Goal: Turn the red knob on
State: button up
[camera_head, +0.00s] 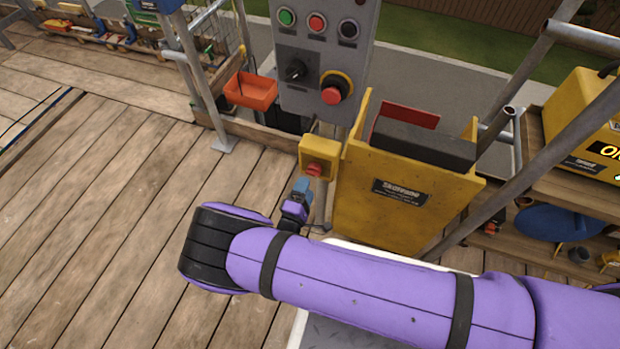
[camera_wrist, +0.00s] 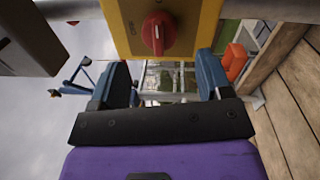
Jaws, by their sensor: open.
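The red knob (camera_head: 314,169) is on the yellow switch box (camera_head: 306,148), which stands on a post left of the yellow panel. In the wrist view the knob (camera_wrist: 157,34) is a round red dial with a raised grip bar standing upright in the picture, on the yellow box face (camera_wrist: 203,25). My gripper (camera_head: 301,187) is just below the knob in the head view. In the wrist view my gripper (camera_wrist: 164,75) has its two blue fingers spread apart with nothing between them. The knob lies above the gap between them. I cannot tell whether anything touches.
A grey control box (camera_head: 322,60) with buttons, a black selector and a red emergency stop stands just behind. The yellow panel (camera_head: 400,205) is close on the right. An orange tray (camera_head: 251,90) hangs behind left. The wooden deck (camera_head: 110,190) is clear at left.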

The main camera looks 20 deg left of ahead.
jog(key=shift+s+a+f, duration=0.1)
jog(key=shift+s+f, duration=0.05)
jog(key=shift+s, duration=1.2)
jog(key=shift+s+a+f, duration=0.1)
jog(key=shift+s, duration=1.25)
